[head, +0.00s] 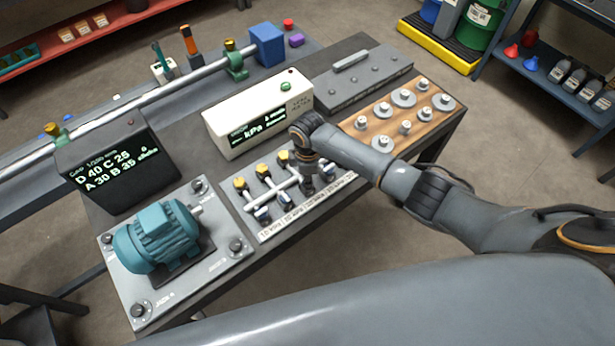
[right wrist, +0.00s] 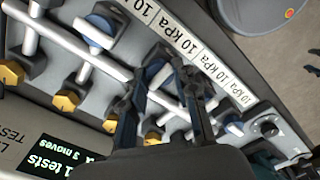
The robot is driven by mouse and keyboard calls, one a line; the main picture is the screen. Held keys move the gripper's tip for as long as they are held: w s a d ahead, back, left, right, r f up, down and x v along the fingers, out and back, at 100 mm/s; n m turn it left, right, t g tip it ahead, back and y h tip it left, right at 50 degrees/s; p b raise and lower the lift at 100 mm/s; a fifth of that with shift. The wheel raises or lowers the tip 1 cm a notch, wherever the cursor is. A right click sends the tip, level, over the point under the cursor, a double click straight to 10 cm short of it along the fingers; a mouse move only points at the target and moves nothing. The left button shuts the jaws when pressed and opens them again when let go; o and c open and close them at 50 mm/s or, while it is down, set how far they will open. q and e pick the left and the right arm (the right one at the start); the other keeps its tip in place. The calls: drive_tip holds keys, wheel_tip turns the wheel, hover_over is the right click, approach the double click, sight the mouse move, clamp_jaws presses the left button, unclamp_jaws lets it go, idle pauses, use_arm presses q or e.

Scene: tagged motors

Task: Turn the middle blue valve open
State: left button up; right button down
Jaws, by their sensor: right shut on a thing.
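A manifold of white pipes (head: 285,186) with yellow hex caps and blue valve handles sits on a grey panel. My right gripper (head: 308,186) reaches down onto it from above and hides part of the valve row in the head view. In the right wrist view, my right gripper's dark fingers (right wrist: 162,82) are shut around a blue valve handle (right wrist: 155,70) in the row. Its exact turn angle is hard to tell. Another blue valve handle (right wrist: 103,28) shows to its left, apart from the fingers. My left gripper is not in view.
A teal motor (head: 155,238) on a plate stands left of the manifold. A white kPa display box (head: 258,122) stands behind it. A wooden board with several metal weights (head: 404,97) is at the right. Printed kPa labels (right wrist: 200,55) run along the panel edge.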

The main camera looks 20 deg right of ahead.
idle(0.3)
drive_tip(key=c, duration=1)
unclamp_jaws()
drive_tip(key=shift+r, duration=0.1)
wheel_tip(320, 180, up, 12)
drive_tip(key=shift+d+f, duration=0.1)
